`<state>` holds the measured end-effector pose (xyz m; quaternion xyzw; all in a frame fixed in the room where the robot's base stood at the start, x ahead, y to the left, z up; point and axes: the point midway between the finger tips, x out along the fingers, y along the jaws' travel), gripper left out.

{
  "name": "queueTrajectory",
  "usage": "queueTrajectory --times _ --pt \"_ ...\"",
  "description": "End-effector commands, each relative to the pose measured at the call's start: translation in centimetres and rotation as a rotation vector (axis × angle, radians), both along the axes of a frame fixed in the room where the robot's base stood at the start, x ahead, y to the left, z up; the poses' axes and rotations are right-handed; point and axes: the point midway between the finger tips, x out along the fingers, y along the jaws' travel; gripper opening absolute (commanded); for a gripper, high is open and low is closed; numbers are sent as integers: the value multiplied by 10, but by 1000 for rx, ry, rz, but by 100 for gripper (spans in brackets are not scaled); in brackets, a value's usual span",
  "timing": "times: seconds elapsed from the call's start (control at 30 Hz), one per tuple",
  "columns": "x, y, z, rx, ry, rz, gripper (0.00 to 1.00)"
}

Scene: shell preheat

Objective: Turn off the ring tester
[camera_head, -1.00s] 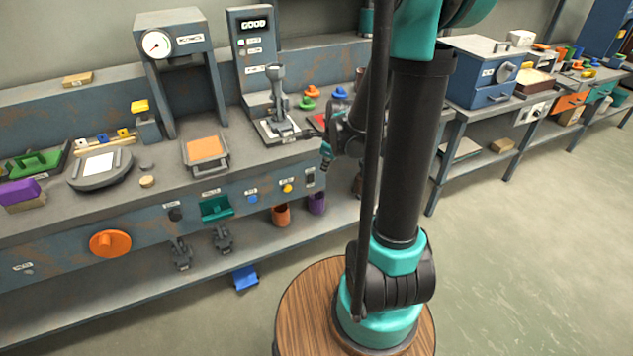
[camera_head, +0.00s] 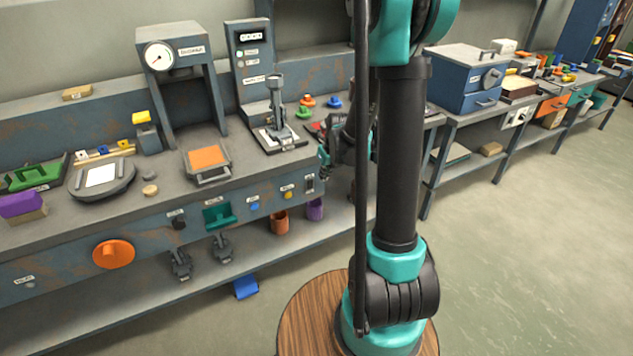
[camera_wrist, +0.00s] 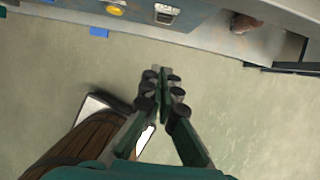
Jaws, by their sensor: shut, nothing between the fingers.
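My gripper (camera_wrist: 160,72) is shut and empty in the wrist view, with bare floor behind its fingertips. In the head view the gripper (camera_head: 323,157) is by the right part of the bench's front edge, partly hidden by my arm. A switch (camera_head: 310,184) sits on the bench's front panel, just below the gripper in the head view. A switch (camera_wrist: 166,14) also shows at the top of the wrist view, beyond the fingertips and apart from them. The labels are too small to read, so I cannot tell which device is the ring tester.
A yellow button (camera_head: 288,194) and a blue button (camera_head: 254,206) are left of the switch. An upright panel device (camera_head: 250,60) and a gauge press (camera_head: 175,50) stand on the bench (camera_head: 60,240). Open floor (camera_head: 520,260) lies to the right.

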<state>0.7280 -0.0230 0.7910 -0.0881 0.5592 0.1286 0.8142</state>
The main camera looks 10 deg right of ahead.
Motion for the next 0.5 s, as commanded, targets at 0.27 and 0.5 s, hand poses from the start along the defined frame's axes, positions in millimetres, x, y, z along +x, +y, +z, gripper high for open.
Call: queueTrajectory --times 0.27,0.5 --pt "9 3 -22 0 0 1 0" --pt "19 6 -51 0 0 1 0"
